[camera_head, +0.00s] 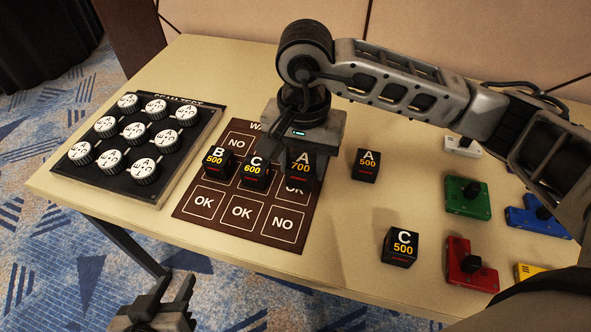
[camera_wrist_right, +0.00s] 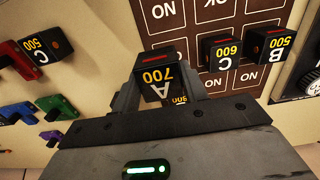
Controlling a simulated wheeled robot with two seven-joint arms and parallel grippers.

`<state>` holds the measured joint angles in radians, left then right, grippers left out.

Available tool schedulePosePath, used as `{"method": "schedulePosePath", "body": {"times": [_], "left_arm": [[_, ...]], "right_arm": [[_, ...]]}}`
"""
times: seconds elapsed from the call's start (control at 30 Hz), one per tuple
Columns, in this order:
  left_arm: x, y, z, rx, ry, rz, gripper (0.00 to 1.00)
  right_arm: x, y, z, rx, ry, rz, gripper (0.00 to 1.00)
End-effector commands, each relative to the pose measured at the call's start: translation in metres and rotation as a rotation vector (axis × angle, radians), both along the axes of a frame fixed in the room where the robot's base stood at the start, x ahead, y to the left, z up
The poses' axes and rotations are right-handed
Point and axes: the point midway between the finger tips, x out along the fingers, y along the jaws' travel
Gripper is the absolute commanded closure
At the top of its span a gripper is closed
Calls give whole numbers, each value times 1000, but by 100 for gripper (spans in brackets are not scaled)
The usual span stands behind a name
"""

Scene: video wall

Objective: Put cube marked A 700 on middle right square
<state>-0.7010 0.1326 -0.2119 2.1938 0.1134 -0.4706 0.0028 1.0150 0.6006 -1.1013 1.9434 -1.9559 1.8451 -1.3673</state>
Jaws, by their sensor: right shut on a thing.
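The black cube marked A 700 (camera_head: 300,164) is between the fingers of my right gripper (camera_head: 298,165), over the right part of the brown mat's middle row. In the right wrist view the cube (camera_wrist_right: 157,84) sits between the two fingers of the gripper (camera_wrist_right: 160,90). I cannot tell whether it touches the mat. My left gripper (camera_head: 155,312) is low, off the table's front edge.
Cube A 500 (camera_head: 366,165) stands right of the mat, and cube C 500 (camera_head: 400,246) nearer the front. Green (camera_head: 467,199), red (camera_head: 470,268) and blue (camera_head: 537,218) blocks are at the right. A black panel with several white knobs (camera_head: 141,171) is at the left.

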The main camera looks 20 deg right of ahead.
Motion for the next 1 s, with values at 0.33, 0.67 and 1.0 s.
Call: {"method": "schedulePosePath", "body": {"times": [0.33,0.67,1.0], "left_arm": [[2,0,0,3,-3,0,64],[1,1,1,13,2,0,64],[2,1,-4,10,2,-1,64]], "right_arm": [[27,3,-31,2,-1,0,80],[29,3,-65,2,-3,1,80],[29,3,-68,1,-2,1,48]]}}
